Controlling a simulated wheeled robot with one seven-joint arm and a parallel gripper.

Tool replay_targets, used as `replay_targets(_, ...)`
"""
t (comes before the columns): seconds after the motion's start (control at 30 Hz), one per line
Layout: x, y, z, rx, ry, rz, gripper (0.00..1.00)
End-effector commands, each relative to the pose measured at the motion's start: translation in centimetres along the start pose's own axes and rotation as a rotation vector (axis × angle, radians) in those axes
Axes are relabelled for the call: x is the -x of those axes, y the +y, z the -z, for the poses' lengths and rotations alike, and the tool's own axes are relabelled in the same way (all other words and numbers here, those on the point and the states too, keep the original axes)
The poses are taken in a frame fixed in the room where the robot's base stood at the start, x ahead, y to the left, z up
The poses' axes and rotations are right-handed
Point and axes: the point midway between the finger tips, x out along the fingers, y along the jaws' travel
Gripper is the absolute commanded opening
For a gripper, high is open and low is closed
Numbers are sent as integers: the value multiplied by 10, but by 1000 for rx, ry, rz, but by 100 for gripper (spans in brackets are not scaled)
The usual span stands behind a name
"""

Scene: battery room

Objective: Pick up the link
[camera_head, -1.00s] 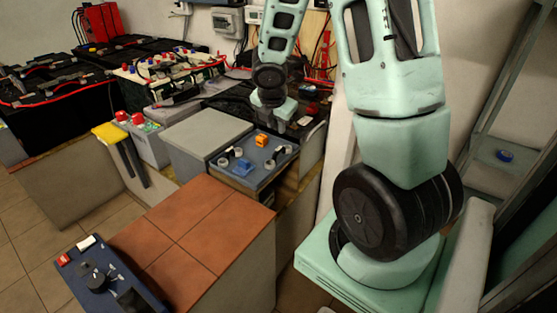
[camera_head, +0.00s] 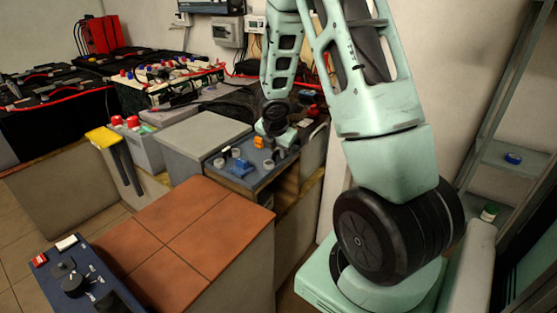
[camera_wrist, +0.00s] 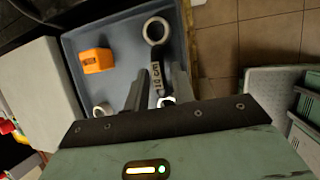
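The link (camera_wrist: 157,75), a short black strap marked "10 cm" with a pale ring at each end, lies in the blue-grey tray (camera_wrist: 122,18). In the wrist view my gripper (camera_wrist: 162,72) is open, with one finger on each side of the strap. I see no clear contact. In the head view my gripper (camera_head: 279,148) is low over the right part of the tray (camera_head: 262,180) and hides much of the link; one ring shows by it.
An orange block (camera_wrist: 97,60) is in the tray, left of the link. A blue piece (camera_head: 241,168) and other rings (camera_head: 219,162) lie further left. A grey box (camera_head: 195,138) adjoins the tray. A tiled counter (camera_head: 185,230) stands in front.

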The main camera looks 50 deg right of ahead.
Motion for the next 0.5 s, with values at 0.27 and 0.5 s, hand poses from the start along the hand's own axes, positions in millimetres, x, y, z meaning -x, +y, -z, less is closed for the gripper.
replay_targets(0.27,-1,0,0,0,0,-1,14)
replay_targets(0.5,0,0,0,0,-1,-1,0)
